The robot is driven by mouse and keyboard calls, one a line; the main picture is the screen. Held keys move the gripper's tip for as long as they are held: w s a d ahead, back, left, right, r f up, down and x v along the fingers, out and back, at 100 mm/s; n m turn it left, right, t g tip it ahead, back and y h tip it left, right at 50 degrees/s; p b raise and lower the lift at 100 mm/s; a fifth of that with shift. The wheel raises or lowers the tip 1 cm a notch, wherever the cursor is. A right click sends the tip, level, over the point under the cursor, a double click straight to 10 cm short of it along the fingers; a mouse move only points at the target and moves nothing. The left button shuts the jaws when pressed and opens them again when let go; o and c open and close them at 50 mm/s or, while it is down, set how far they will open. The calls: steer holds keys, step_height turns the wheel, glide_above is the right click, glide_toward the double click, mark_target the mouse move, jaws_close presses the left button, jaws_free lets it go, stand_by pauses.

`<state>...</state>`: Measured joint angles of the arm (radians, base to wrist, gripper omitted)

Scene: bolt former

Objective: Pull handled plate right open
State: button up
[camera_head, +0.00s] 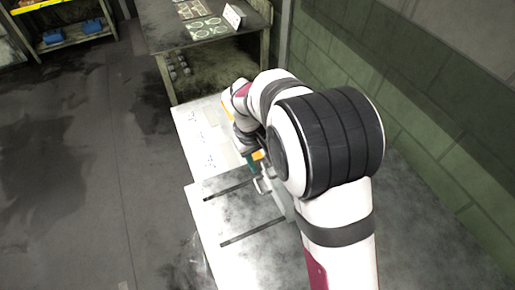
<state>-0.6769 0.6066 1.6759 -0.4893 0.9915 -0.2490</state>
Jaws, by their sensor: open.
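A pale metal plate (222,212) lies in front of my arm, with two dark parallel slots or bars across it. A small light C-shaped handle (264,184) stands near its right side, close beside my arm. My gripper (254,161) is small in the picture, just behind the handle, and partly hidden by my arm. It is open and seems apart from the handle, though contact is hard to tell. A teal part and a yellow part show at its end.
A white panel with faint markings (204,140) lies behind the plate. A worktable (160,38) with printed sheets and a small white sign stands at the back. A green block wall (400,90) runs along the right. The floor (80,180) at left is clear.

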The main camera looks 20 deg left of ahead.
step_height(320, 180, up, 15)
steer(key=s+a, duration=0.1)
steer(key=s, duration=0.1)
steer(key=shift+a, duration=0.4)
steer(key=shift+f, duration=0.1)
steer(key=s+d+m+g+y, duration=0.1)
steer(key=s+d+m, duration=0.45)
steer(key=d, duration=0.45)
steer(key=s+d+m+g+y, duration=0.1)
steer(key=s+d+m, duration=0.4)
steer(key=d, duration=0.4)
steer(key=s+d+f+m, duration=0.1)
steer(key=s+f+m, duration=0.1)
steer(key=s, duration=0.3)
steer(key=s+d+f+m+y, duration=0.1)
steer(key=s+d+m, duration=0.1)
steer(key=s, duration=0.3)
steer(key=shift+s+d+f, duration=0.25)
steer(key=shift+s+f, duration=0.1)
steer(key=shift+s, duration=0.05)
